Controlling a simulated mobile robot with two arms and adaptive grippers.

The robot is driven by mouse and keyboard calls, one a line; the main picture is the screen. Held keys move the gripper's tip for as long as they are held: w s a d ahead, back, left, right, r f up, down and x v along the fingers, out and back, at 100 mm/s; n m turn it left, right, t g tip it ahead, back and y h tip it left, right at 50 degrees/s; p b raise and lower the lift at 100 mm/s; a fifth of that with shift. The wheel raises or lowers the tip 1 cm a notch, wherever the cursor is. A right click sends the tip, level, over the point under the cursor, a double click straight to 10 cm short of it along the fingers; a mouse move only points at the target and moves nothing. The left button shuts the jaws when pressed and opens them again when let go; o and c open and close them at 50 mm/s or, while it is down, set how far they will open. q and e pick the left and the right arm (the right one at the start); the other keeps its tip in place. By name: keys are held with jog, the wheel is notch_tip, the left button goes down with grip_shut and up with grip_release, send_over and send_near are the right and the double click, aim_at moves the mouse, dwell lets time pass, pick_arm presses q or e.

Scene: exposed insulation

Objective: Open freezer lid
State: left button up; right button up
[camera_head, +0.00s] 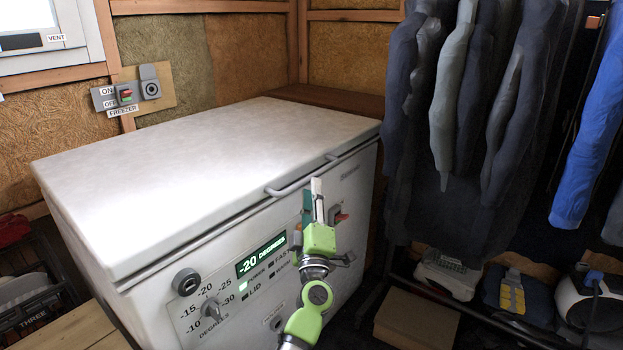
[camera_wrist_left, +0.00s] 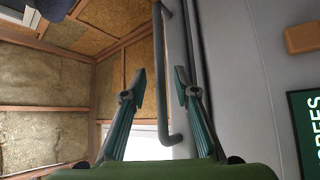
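The white chest freezer (camera_head: 150,265) stands with its lid (camera_head: 205,165) down flat on the body. A grey bar handle (camera_head: 283,191) is on the lid's front edge; in the left wrist view the handle (camera_wrist_left: 161,60) runs up the picture. My left gripper (camera_head: 316,190) is at the freezer front, close to the handle's right part. In the left wrist view my left gripper (camera_wrist_left: 159,82) is open, its fingertips apart, with the handle showing between them. I cannot tell how deep the handle sits between the fingers. My right gripper is not in view.
The freezer front carries a green display (camera_head: 261,255), a dial (camera_head: 211,308) and a round lock (camera_head: 186,281). Dark clothes (camera_head: 470,110) hang close on the right. A wall switch (camera_head: 125,95) is behind the freezer. The lid's top is clear.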

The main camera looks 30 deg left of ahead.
pick_arm(q)
jog(key=shift+x, duration=2.8)
grip_shut()
